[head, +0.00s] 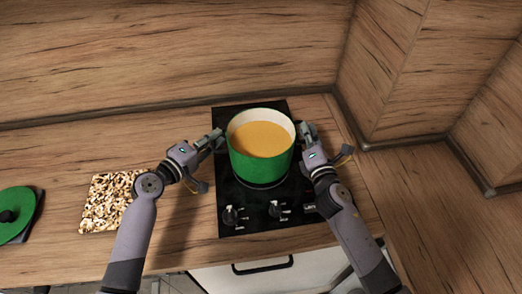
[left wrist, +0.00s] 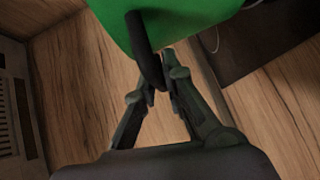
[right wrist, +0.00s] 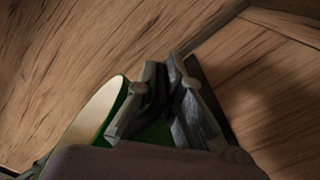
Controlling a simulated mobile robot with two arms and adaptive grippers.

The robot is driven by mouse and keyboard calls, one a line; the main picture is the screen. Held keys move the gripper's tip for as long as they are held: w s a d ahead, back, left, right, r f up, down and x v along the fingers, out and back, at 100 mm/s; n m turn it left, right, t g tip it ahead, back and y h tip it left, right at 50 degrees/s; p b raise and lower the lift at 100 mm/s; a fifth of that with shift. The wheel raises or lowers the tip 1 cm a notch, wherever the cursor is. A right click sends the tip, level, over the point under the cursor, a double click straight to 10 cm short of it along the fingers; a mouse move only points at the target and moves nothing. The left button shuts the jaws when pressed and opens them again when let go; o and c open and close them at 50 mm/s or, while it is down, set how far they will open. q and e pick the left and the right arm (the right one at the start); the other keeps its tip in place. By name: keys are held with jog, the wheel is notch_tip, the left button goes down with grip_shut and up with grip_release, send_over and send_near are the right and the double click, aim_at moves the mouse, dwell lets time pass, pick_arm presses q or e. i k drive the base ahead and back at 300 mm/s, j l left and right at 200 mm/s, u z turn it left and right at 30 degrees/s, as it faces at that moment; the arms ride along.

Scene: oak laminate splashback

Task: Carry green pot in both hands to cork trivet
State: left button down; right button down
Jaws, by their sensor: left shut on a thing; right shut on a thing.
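The green pot (head: 262,165) has a cream inside and holds orange soup. It is upright over the black hob, and I cannot tell for sure whether it touches it. My left gripper (head: 217,139) is shut on the pot's left handle; the dark handle (left wrist: 146,50) shows between its fingers in the left wrist view. My right gripper (head: 305,134) is at the pot's right side, shut on the right handle, which its fingers mostly hide in the right wrist view (right wrist: 165,75). The speckled cork trivet (head: 104,202) lies on the counter to the left, partly behind my left arm.
The black hob (head: 230,198) has knobs along its front. A green lid (head: 14,214) with a black knob lies at the far left, on a dark thing. Wooden splashback walls (head: 170,55) stand behind and at the right. The counter between trivet and hob is clear apart from my left arm.

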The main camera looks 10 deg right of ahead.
aim_at(117, 197)
jog(key=k+j, duration=0.1)
jog(key=j, duration=0.95)
jog(key=k+j, duration=0.15)
jog(key=j, duration=0.95)
jog(key=k, duration=0.05)
